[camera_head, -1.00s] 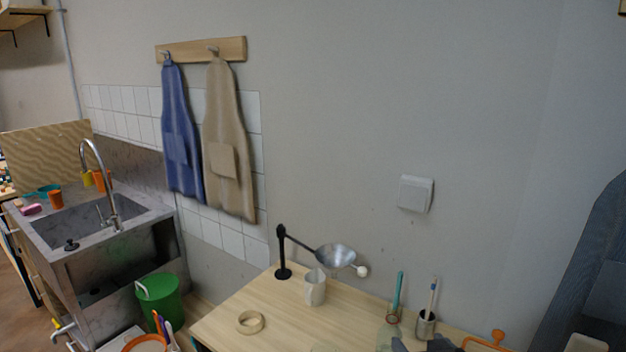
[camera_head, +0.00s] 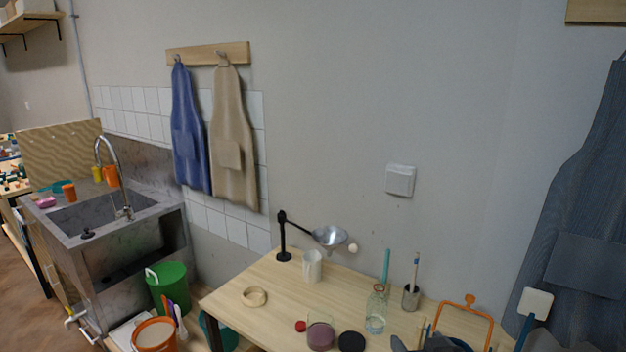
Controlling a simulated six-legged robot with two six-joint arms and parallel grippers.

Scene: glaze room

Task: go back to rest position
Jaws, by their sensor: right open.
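My right gripper (camera_head: 420,344) shows only as dark grey parts at the bottom edge, over the front of the wooden table (camera_head: 285,293). It is open, and I see nothing held in it. Most of it is cut off by the frame. My left gripper is out of view.
Close to the right gripper stand a glass bottle (camera_head: 375,313), a metal cup with brushes (camera_head: 411,297), a black round lid (camera_head: 351,341) and a jar (camera_head: 320,334). An orange frame (camera_head: 463,306) stands to the right. The table's left part is mostly clear around a tape ring (camera_head: 254,297).

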